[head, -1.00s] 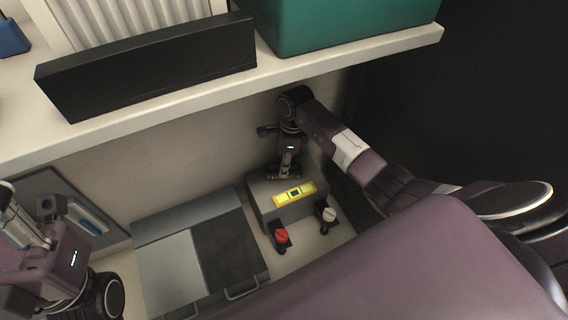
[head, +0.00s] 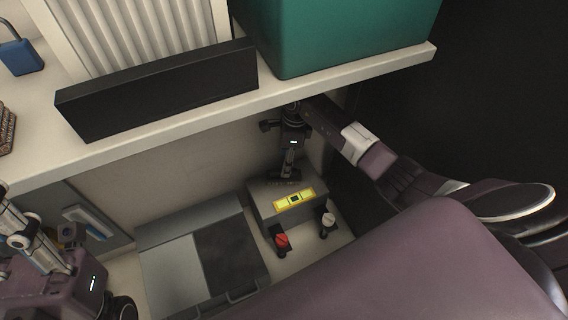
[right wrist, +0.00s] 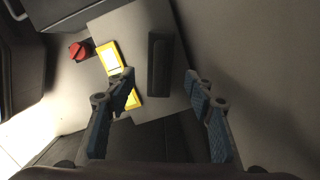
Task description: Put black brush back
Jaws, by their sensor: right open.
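A dark, elongated block (right wrist: 159,63) stands out on the light top of the grey box in the right wrist view. It may be the black brush, but I cannot tell for sure. My right gripper (head: 285,178) is at the back edge of the grey box (head: 262,196) in the head view. In the right wrist view my right gripper (right wrist: 160,78) is open, its blue-padded fingers apart on either side of the dark block's lower end. My left gripper (head: 38,240) is at the lower left, and its finger opening is unclear.
The grey box bears a yellow label (head: 294,199), with a red knob (head: 282,240) and a white knob (head: 327,220) in front. A grey panel with a dark section (head: 228,258) lies left. Above are a shelf edge (head: 180,136), a long black box (head: 160,90) and a green bin (head: 345,35).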

